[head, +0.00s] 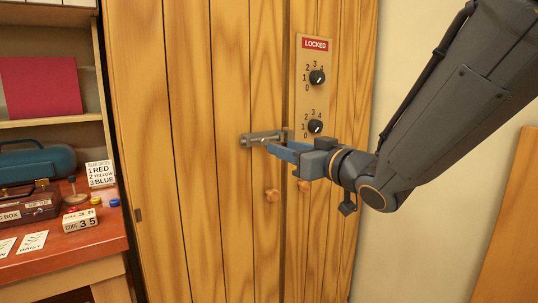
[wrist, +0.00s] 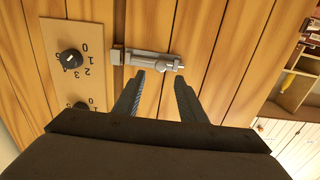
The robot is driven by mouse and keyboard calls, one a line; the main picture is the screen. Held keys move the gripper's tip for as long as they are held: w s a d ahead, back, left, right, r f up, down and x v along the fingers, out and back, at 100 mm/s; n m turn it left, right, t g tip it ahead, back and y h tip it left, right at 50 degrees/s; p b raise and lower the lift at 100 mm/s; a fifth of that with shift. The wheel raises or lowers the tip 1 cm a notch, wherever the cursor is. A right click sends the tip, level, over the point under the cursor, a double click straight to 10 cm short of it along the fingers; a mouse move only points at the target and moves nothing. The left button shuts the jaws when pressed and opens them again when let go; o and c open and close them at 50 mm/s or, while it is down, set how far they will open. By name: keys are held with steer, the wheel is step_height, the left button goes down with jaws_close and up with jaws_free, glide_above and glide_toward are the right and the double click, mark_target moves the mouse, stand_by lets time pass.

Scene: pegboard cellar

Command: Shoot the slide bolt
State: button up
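The grey metal slide bolt (head: 259,138) is mounted level on the tall wooden doors, left of the dial panel. It also shows in the wrist view (wrist: 146,58), with a small knob near its right end there. My gripper (head: 274,152) is in front of the bolt's right part in the head view and hides some of it. In the wrist view my gripper (wrist: 160,76) is open and empty, its two fingers apart, with the tips close to the bolt. I cannot tell whether they touch it, nor how far the rod reaches into its keeper.
The panel (head: 313,96) reads LOCKED and carries two black dials (head: 317,77). Wooden knobs (head: 272,195) sit on the doors below the bolt. At the left, a red-topped desk (head: 75,237) holds boxes and a code block (head: 80,219).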

mark_target(266, 141)
steer(key=x, duration=0.7)
steer(key=shift+w+a, duration=0.2)
jaws_close()
